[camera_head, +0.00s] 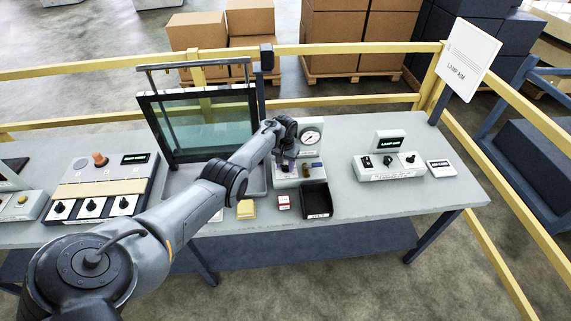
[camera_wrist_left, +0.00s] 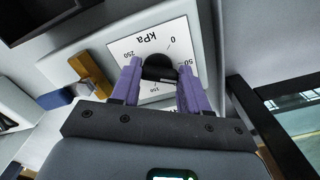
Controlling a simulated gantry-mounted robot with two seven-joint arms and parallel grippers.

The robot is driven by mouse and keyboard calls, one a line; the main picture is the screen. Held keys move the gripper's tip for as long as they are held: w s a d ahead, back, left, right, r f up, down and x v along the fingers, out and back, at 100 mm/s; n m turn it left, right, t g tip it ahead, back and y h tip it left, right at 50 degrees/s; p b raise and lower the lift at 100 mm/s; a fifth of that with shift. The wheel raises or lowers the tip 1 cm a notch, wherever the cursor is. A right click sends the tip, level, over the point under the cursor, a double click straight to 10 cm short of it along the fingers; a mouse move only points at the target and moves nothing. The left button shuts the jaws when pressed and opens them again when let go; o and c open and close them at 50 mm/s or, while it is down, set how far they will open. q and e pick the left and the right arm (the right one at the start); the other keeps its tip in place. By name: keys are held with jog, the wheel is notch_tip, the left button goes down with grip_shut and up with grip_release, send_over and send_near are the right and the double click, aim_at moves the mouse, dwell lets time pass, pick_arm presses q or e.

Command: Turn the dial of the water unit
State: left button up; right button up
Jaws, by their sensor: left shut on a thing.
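The water unit (camera_head: 311,180) stands mid-table with a round pressure gauge (camera_head: 311,137) at its back. In the left wrist view, its black dial (camera_wrist_left: 160,66) sits on a white plate (camera_wrist_left: 185,40) marked kPa, with 0, 50 and 250 readable. My left gripper (camera_head: 286,164) reaches down over the unit's left part. In the left wrist view, its two purple fingers (camera_wrist_left: 158,76) stand either side of the dial and are shut on it. The gripper hides the dial in the head view, and the fingers cover part of the scale. My right gripper is not in view.
A black tray (camera_head: 317,202), a small red-and-white block (camera_head: 283,202) and a yellow pad (camera_head: 246,210) lie in front. A glass-panelled frame (camera_head: 205,125) stands left behind my arm. A lamp unit (camera_head: 388,166) is to the right, with bare table between. Yellow rails run behind.

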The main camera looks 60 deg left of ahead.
aim_at(285, 166)
pick_arm(q)
jog(key=shift+m, duration=1.4)
jog(key=o, duration=1.1)
jog(key=shift+c, duration=0.2)
notch_tip(285, 166, up, 9)
jog(key=p, duration=0.4)
jog(key=shift+f+p, duration=0.1)
jog(key=shift+p, duration=0.2)
jog(key=shift+r, duration=1.05)
